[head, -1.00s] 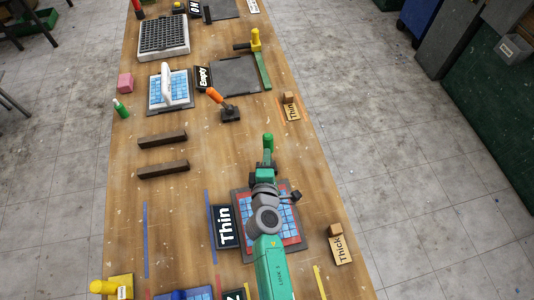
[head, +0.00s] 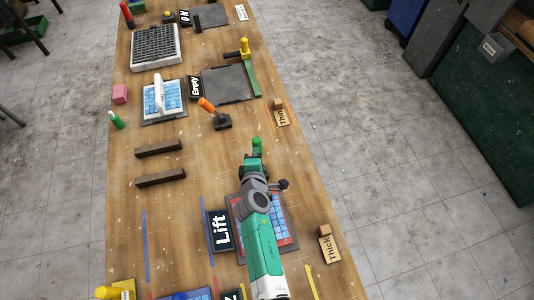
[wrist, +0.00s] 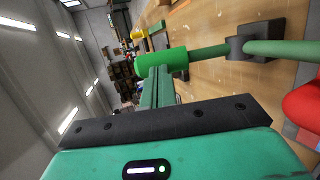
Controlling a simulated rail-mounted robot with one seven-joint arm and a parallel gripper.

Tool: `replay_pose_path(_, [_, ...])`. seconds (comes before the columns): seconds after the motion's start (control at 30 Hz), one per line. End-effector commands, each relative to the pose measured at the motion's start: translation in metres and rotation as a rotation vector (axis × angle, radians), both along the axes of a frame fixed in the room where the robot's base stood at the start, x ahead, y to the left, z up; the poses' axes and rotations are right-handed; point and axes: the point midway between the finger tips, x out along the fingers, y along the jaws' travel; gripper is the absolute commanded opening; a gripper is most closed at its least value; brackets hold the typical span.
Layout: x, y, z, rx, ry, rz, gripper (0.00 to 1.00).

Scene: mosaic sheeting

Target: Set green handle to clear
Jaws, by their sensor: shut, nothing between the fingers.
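The green handle (wrist: 160,60) is a bright green cylinder on a green rod that runs through a dark grey block (wrist: 257,42) in the wrist view. In the head view the green handle (head: 257,146) stands just beyond my arm's end. My gripper (wrist: 160,75) is shut with nothing between its fingers. Its fingertips are at the handle's side and look close to or against it; exact contact cannot be told. My gripper (head: 254,160) partly hides the handle's base in the head view. A black sign (head: 221,230) left of the blue-tiled board (head: 290,240) reads "Lift".
An orange-handled lever (head: 208,106) and a yellow-knobbed green bar (head: 250,75) stand farther up the bench. Wooden tags "Thin" (head: 282,118) and "Thick" (head: 326,250) lie on the right. A red rounded part (wrist: 303,103) shows at the wrist view's right edge.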

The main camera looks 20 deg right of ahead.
Motion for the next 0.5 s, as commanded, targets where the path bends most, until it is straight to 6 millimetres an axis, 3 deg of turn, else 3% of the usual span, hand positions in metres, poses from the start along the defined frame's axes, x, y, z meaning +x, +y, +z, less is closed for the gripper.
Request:
replay_pose_path(0.03, [0.008, 0.003, 0.011, 0.004, 0.037, 0.006, 0.0])
replay_pose_path(0.07, [0.012, 0.005, 0.01, 0.006, 0.065, 0.01, 0.0])
replay_pose_path(0.5, [0.06, 0.007, -0.02, 0.005, 0.071, 0.016, 0.0])
